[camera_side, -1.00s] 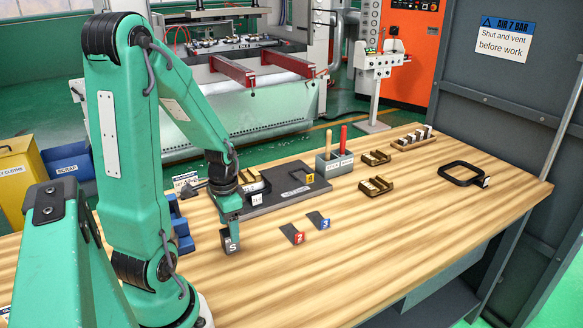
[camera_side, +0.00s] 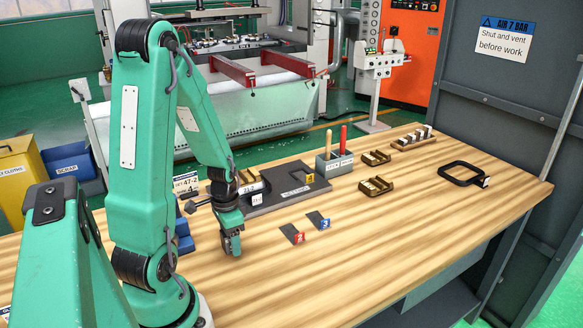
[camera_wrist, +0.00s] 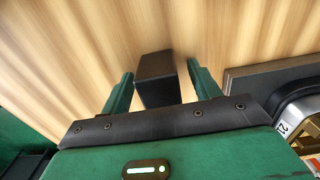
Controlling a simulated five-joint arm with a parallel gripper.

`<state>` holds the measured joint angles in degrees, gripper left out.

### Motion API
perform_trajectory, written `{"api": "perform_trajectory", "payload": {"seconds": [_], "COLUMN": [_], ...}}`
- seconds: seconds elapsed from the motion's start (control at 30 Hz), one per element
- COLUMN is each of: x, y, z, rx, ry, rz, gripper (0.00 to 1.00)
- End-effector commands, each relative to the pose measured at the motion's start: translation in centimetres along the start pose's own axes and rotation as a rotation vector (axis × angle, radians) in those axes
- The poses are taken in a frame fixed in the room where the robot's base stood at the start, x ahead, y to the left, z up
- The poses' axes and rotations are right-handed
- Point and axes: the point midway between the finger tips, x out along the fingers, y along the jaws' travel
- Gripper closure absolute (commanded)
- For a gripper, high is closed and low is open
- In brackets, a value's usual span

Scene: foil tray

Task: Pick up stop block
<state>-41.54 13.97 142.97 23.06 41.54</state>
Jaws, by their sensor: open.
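The stop block is a small dark block (camera_wrist: 155,66) in the wrist view, standing on the wood bench between my two green fingers. My gripper (camera_wrist: 160,72) is open, with one finger on each side of the block. A gap shows at the right finger; the left finger is close to the block, and I cannot tell if it touches. In the side view my gripper (camera_side: 232,243) is low over the bench and its fingers mostly hide the block.
A dark fixture plate (camera_side: 285,197) lies just right of and behind my gripper. A grey holder with red and wooden handles (camera_side: 334,163) stands farther back. The front right bench (camera_side: 400,235) is clear.

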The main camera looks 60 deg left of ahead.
Motion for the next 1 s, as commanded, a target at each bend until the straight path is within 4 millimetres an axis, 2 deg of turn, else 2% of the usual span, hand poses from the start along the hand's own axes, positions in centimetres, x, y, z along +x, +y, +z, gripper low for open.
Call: {"api": "perform_trajectory", "payload": {"seconds": [0.2,0.5,1.0], "x": [-0.02,-0.03,-0.36], "y": [-0.01,-0.01,-0.07], "z": [-0.01,-0.01,-0.08], "rx": [0.000,0.000,0.000], "ry": [0.000,0.000,0.002], "rz": [0.000,0.000,-0.002], "gripper": [0.40,0.99,1.00]}}
